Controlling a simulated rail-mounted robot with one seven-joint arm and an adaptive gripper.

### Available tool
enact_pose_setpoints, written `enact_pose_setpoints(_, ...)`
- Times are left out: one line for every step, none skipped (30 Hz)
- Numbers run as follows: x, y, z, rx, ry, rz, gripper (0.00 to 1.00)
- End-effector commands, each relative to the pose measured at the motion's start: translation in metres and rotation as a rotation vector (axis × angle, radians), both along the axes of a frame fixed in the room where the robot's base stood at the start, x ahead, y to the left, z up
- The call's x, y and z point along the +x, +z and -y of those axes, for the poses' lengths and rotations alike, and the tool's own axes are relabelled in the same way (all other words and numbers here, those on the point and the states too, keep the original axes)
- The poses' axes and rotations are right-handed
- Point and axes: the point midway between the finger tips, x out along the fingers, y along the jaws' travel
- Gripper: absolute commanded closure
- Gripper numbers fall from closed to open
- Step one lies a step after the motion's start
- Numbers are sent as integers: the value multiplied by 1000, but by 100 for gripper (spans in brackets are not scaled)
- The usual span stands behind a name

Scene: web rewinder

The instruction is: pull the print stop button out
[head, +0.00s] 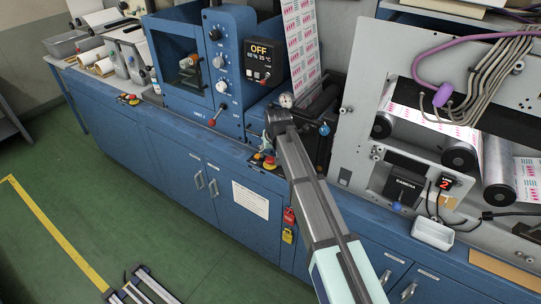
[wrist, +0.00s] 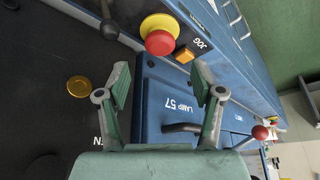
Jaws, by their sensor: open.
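A red mushroom button (head: 269,163) on a yellow collar sits on the blue ledge of the machine, left of the end of my arm. Another red button (head: 133,102) is farther left along the ledge; I cannot read a print stop label by either. The wrist view shows a red mushroom button (wrist: 159,41) on a yellow collar, beside an orange button (wrist: 184,56) marked JOG. My gripper (wrist: 162,82) is open and empty, its two fingers apart. The red button appears beyond the fingertips, above the gap in the picture, with nothing seen touching it. In the head view my gripper (head: 270,138) is partly hidden by my arm.
A blue control cabinet (head: 228,75) with knobs and an OFF display stands behind the ledge. A lever with a red ball (wrist: 259,132) juts out in the wrist view. Red and yellow tags (head: 289,225) hang on the cabinet front. Green floor (head: 90,210) lies open at left.

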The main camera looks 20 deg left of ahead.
Motion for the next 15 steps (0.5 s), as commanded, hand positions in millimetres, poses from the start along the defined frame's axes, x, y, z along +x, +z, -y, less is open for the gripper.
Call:
enact_pose_setpoints(4,-7,-3,-1,0,-2,33)
enact_pose_setpoints(6,-12,-4,-1,0,-2,33)
enact_pose_setpoints(8,-18,-5,-2,0,-3,33)
enact_pose_setpoints(9,-22,-5,-2,0,-3,33)
enact_pose_setpoints(10,-26,-6,-1,0,-2,33)
enact_pose_setpoints(12,-30,-8,-1,0,-1,33)
enact_pose_setpoints(13,-34,-8,-1,0,-2,33)
enact_pose_setpoints(14,-37,-9,-1,0,-2,33)
enact_pose_setpoints(15,-41,-9,-1,0,-1,33)
enact_pose_setpoints(16,-43,-10,0,0,0,33)
enact_pose_setpoints(17,-44,-10,0,0,0,33)
enact_pose_setpoints(17,-47,-11,0,0,0,33)
enact_pose_setpoints(18,-48,-11,0,0,0,33)
enact_pose_setpoints(18,-49,-11,0,0,0,33)
enact_pose_setpoints(18,-51,-11,0,0,0,33)
